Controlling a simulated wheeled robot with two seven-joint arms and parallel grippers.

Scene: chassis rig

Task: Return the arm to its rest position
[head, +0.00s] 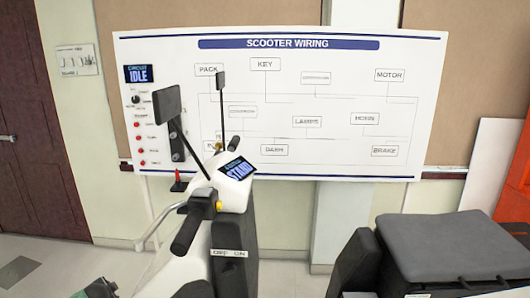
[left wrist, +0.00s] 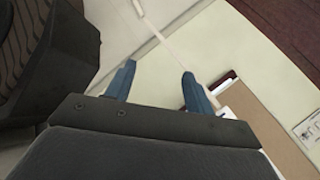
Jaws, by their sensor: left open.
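My left gripper (left wrist: 157,85) shows in the left wrist view as two blue fingers standing well apart, with nothing between them. Beyond the fingers are pale floor and wall. A dark ribbed round shape, perhaps a tyre (left wrist: 45,50), fills the upper left of that view; I cannot tell how far it is from the fingers. In the head view neither gripper can be made out with certainty. A white scooter (head: 232,190) stands upright there, with dark grips, two mirrors and a lit dash (head: 237,168). My right gripper is in neither view.
A wiring board (head: 330,110) stands behind the scooter, with a lit display reading IDLE (head: 138,74) and several red buttons. A dark padded seat-like block (head: 440,245) is at the lower right. A brown door (head: 35,130) is at the left. Floor shows between door and scooter.

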